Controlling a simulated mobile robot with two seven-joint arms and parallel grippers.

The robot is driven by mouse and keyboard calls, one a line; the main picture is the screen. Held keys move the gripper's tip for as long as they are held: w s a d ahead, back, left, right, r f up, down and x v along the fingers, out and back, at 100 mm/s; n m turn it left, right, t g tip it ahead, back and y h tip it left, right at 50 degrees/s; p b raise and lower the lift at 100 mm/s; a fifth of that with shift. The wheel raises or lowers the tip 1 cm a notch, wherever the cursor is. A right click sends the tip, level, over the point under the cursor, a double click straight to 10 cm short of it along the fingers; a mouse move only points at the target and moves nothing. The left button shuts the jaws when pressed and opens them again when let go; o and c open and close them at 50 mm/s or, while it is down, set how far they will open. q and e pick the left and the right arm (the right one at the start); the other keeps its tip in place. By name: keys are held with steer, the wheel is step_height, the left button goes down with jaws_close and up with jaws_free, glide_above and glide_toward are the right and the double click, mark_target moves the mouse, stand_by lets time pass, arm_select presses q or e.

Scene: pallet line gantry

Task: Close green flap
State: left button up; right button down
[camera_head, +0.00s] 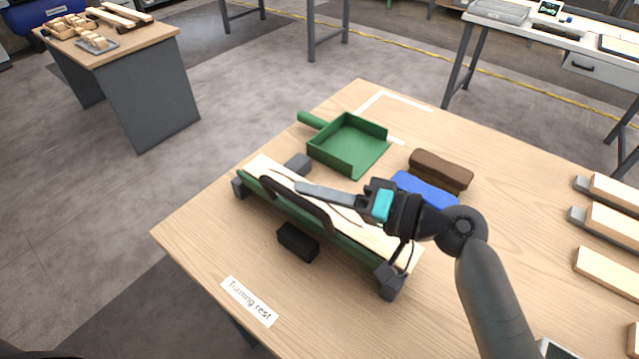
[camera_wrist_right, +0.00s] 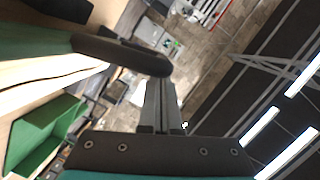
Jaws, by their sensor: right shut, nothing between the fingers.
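The green flap (camera_head: 330,237) is a long narrow panel along the near side of the turning rest, with a dark curved handle (camera_head: 292,203) on it. A pale board (camera_head: 376,238) lies in the rest just behind the flap. How far the flap is tilted is hard to tell. My right gripper (camera_head: 301,187) is shut and empty, its fingers above the board beside the handle. In the right wrist view, the handle (camera_wrist_right: 122,53) passes close to the fingertips (camera_wrist_right: 160,84), and part of the green flap (camera_wrist_right: 32,45) shows at left. Contact cannot be made out. My left gripper is out of view.
A "Turning rest" label (camera_head: 249,301) marks the front. Several boards (camera_head: 612,228) lie at right.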

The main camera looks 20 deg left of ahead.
steer(key=shift+s+a+f+n+t+h+b, duration=0.15)
steer(key=shift+s+a+f+n+t+h, duration=0.3)
steer(key=shift+s+f+n, duration=1)
steer(key=shift+s+a+f+n+t+h+b, duration=0.2)
steer(key=shift+s+a+f+n+t, duration=0.2)
steer(key=shift+s+a+f+n, duration=0.95)
steer(key=shift+s+d+f+n+t+h+b, duration=0.15)
steer(key=shift+s+f+n+t+h, duration=0.25)
steer(key=shift+s+f+n, duration=1.1)
steer(key=shift+s+a+f+n+t, duration=0.1)
steer(key=shift+s+n+t, duration=0.15)
steer(key=shift+s+n, duration=0.65)
steer(key=shift+w+f, duration=0.15)
steer(key=shift+f, duration=0.45)
steer(key=shift+f, duration=0.2)
steer(key=shift+a+r, duration=0.1)
